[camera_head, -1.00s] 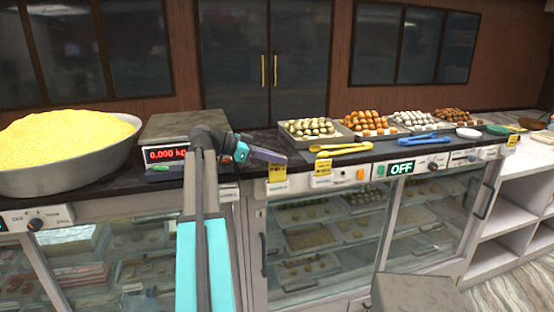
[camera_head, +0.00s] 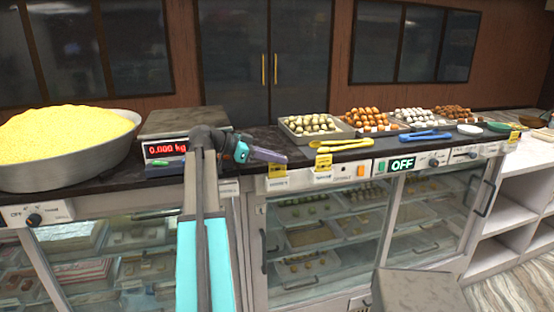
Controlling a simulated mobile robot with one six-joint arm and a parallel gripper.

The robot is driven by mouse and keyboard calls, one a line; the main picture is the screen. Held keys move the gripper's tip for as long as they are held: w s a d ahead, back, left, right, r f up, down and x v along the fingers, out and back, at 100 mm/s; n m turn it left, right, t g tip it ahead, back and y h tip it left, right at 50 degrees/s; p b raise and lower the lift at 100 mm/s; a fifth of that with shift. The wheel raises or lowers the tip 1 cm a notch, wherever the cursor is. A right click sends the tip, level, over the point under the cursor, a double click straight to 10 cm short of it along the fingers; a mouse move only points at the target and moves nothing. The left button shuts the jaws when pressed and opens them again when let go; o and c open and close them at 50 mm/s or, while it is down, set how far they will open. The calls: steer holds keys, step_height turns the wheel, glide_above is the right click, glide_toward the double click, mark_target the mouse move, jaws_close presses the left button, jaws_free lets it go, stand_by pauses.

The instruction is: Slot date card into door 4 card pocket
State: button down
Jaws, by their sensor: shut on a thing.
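My gripper (camera_head: 268,154) is shut, with its purple fingers pointing right over the counter's front edge. A small yellow card (camera_head: 278,170) shows right below the fingertips, at the front panel above a white label. It looks like the date card in my grip, but at this size I cannot tell whether it touches the panel or sits in a pocket. Similar yellow cards show on the panel to the right (camera_head: 323,162) and at the far right end (camera_head: 514,136). Door numbers are too small to read, so I cannot tell which pocket belongs to door 4.
A bowl of yellow grains (camera_head: 65,165) and a scale (camera_head: 165,149) reading 0.000 kg stand left on the counter. Trays of sweets (camera_head: 316,138), yellow tongs (camera_head: 342,146) and blue tongs (camera_head: 425,136) lie right. Glass doors (camera_head: 315,240) are below. A grey block (camera_head: 418,292) stands in front.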

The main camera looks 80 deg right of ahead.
steer(key=shift+f, duration=0.4)
stand_by(0.3)
steer(key=c, duration=1.4)
jaws_free()
steer(key=shift+r, duration=0.1)
steer(key=shift+r+p, duration=0.55)
steer(key=shift+r, duration=2.85)
